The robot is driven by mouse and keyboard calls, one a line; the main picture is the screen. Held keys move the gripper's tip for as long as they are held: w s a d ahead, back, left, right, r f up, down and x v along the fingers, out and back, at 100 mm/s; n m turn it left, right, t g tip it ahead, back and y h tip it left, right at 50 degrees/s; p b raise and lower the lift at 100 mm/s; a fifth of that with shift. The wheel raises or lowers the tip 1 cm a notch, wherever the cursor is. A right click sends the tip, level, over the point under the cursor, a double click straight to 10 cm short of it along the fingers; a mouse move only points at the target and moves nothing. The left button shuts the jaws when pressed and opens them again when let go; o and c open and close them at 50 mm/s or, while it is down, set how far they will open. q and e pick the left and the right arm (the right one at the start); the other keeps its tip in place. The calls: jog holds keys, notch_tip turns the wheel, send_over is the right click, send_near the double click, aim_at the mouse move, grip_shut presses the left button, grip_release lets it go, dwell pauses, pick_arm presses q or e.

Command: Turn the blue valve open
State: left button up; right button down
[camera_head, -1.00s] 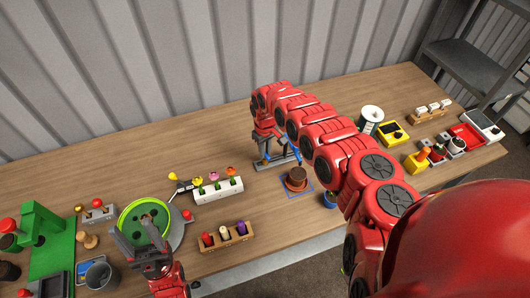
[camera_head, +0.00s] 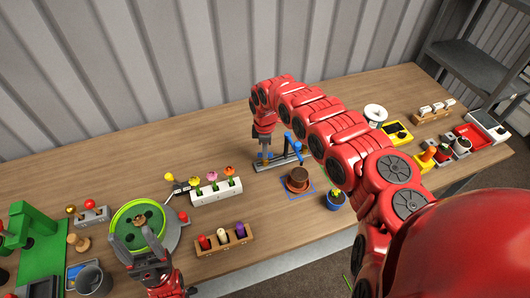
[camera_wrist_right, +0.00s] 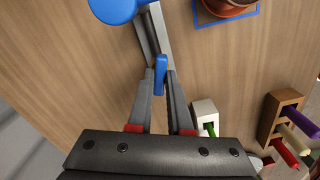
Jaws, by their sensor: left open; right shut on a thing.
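The blue valve shows as a blue handle (camera_wrist_right: 161,76) between my right fingertips in the right wrist view. It stands on a grey rail (camera_head: 278,162) towards the back of the table. A larger round blue part (camera_wrist_right: 116,8) lies beyond it, above the same rail. My right gripper (camera_head: 264,150) points down at the left part of the rail and is shut on the blue handle. In the head view the fingers mostly hide this handle. My left gripper (camera_head: 142,256) is open and empty at the front left, near the green round tray (camera_head: 118,222).
A brown pot (camera_head: 298,175) stands on a blue-outlined square in front of the rail. A white block with tulips (camera_head: 215,191) and a wooden rack (camera_head: 224,238) stand to the left. A blue pot (camera_head: 336,201) is near the front edge, close to my right arm.

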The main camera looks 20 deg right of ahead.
jog(key=shift+w+r+n+b, duration=0.1)
jog(key=shift+n+b, duration=0.25)
jog(key=shift+n, duration=0.95)
jog(key=c, duration=0.8)
grip_release()
jog(key=shift+c, duration=0.2)
notch_tip(320, 180, up, 17)
jog(key=b, duration=0.4)
jog(key=shift+r, duration=0.15)
